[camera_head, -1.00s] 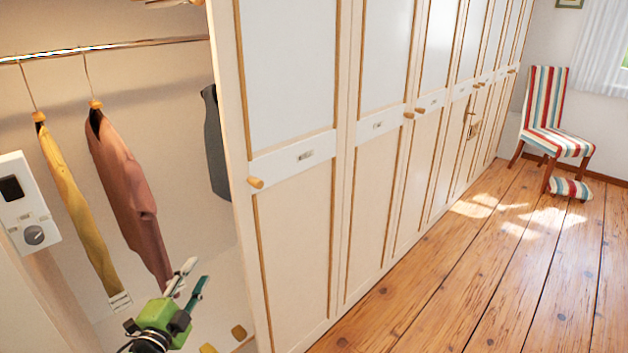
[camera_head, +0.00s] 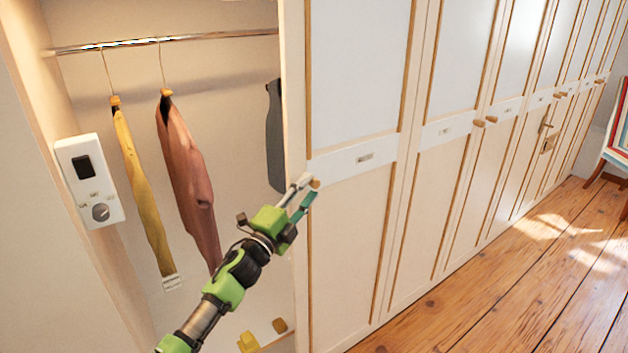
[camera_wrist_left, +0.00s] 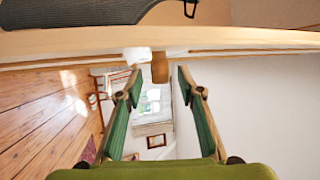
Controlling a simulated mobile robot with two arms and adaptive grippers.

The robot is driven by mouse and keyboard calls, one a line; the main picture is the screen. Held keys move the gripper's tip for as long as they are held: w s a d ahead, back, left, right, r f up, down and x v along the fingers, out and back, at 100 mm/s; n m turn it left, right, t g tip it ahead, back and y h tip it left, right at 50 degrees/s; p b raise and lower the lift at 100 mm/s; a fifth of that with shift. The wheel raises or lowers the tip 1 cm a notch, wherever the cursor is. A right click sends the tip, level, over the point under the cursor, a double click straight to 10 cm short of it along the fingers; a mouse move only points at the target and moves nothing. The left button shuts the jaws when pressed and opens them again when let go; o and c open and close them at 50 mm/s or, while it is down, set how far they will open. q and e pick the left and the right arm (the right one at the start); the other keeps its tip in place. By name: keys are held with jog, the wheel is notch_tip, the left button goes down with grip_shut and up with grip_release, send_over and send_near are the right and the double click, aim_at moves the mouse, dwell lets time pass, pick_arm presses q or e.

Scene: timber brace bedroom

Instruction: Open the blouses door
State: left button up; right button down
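The white wardrobe door (camera_head: 352,240) has wooden trim and a small label (camera_head: 364,157) whose text I cannot read. It stands at the right edge of an open compartment, in line with the other doors. Its round wooden knob (camera_head: 315,184) is near its left edge. My left gripper (camera_head: 304,189) is at the knob in the head view. In the left wrist view my left gripper (camera_wrist_left: 158,88) is open, and the knob (camera_wrist_left: 160,68) lies ahead, between the lines of the two fingers. I cannot tell whether they touch it. My right gripper is not in view.
The open compartment holds a yellow garment (camera_head: 143,190), a reddish-brown garment (camera_head: 187,175) and a grey garment (camera_head: 275,135) under a metal rail (camera_head: 170,40). A white control box (camera_head: 89,180) is on the left wall. The wooden floor (camera_head: 510,290) at right is clear. A striped chair (camera_head: 617,135) stands far right.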

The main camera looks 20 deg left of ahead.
aim_at(311, 186)
pick_arm(q)
jog(key=shift+x, duration=1.8)
grip_shut()
